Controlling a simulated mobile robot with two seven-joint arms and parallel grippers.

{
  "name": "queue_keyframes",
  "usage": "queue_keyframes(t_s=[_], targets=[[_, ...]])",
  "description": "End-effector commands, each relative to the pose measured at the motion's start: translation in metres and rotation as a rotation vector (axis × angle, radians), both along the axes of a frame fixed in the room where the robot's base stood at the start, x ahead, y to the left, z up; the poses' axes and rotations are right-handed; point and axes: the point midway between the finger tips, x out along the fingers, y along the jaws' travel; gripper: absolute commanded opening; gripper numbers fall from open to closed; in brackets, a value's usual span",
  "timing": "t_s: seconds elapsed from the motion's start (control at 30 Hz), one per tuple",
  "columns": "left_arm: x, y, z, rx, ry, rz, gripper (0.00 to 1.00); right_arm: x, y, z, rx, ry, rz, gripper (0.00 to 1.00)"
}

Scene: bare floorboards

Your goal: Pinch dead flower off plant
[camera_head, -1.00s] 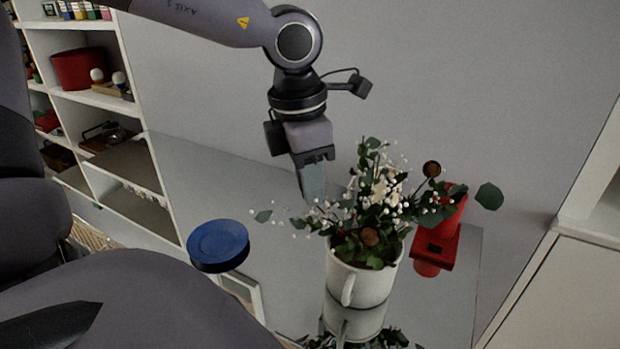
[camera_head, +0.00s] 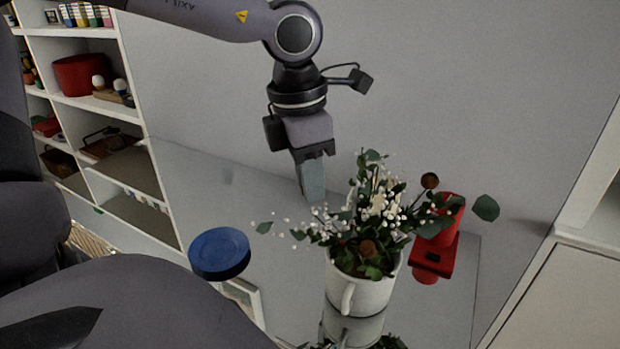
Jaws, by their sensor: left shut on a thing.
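The plant (camera_head: 385,205) has green leaves, white blossoms and sprigs of tiny white buds. It stands in a white mug (camera_head: 358,293) with its handle at the front. One round brown flower head (camera_head: 430,181) sticks up at the plant's upper right, and another brown one (camera_head: 367,249) sits low at the front of the leaves. My left gripper (camera_head: 314,198) points down at the plant's left side, close to the white buds and apart from both brown heads. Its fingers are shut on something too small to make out. My right gripper is out of view.
The mug stands on a shiny grey surface (camera_head: 210,190) that reflects it. A red object (camera_head: 434,255) stands right behind the plant. A blue round-topped object (camera_head: 219,252) is at the left. White shelves (camera_head: 100,108) stand at the far left, and a white cabinet (camera_head: 560,290) at the right.

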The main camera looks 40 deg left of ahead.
Motion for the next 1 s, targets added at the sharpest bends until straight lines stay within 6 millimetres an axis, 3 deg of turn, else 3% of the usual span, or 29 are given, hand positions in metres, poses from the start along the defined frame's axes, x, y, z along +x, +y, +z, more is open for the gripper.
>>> queue_keyframes(t_s=[0.7, 1.0], targets=[[0.0, 0.0, 0.03, -0.001, 0.001, 0.001, 0.0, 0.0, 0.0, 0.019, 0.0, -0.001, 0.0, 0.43], [0.0, 0.0, 0.033, -0.001, 0.0, 0.0, 0.0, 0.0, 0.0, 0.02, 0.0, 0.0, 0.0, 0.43]])
